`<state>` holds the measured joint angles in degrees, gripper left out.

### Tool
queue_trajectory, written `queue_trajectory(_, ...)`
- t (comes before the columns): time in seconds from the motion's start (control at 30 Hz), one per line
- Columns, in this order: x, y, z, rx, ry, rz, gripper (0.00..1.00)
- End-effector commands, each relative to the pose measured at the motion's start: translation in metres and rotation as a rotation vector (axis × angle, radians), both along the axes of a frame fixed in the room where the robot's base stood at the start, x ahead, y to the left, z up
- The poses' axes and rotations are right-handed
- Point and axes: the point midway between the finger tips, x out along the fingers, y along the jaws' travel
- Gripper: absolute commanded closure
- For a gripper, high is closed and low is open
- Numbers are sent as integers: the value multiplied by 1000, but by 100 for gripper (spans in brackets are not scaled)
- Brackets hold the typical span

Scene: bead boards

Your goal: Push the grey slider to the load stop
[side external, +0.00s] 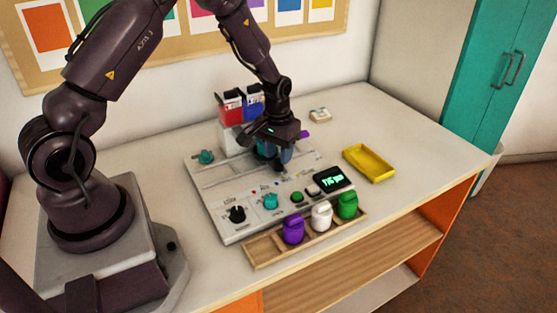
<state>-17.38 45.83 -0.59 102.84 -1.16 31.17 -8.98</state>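The light grey panel (208,205) lies on the table with knobs, buttons and a long slot (222,178) across its upper part. My gripper (276,161) points down over the back right of the panel, close to its surface. Its fingers are small and dark here, and I cannot tell whether they are open or hold anything. I cannot make out the grey slider; it may be behind or under my gripper. The load stop's marking is too small to read.
A teal knob (205,157), black knob (237,214), teal dial (270,202), green button (296,197) and lit display (328,178) sit on the panel. Purple (293,231), white (321,217) and green (347,205) jars stand in front. A yellow tray (369,163) is right.

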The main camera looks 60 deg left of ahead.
Motion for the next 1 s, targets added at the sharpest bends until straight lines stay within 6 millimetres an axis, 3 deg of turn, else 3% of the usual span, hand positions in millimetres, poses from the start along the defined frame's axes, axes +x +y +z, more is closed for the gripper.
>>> queue_trajectory(0.2, 0, -1, -24, 0, 0, 0, 62)
queue_trajectory(0.53, 0, -1, -27, 0, 0, 0, 62)
queue_trajectory(0.57, 0, -1, -27, 0, 0, 0, 65)
queue_trajectory(0.7, 0, -1, -27, 0, 0, 0, 97)
queue_trajectory(0.73, 0, -1, -27, 0, 0, 0, 100)
queue_trajectory(0.87, -1, 0, -27, 0, 0, 0, 100)
queue_trajectory(1.0, -14, 0, -27, 0, 1, 1, 100)
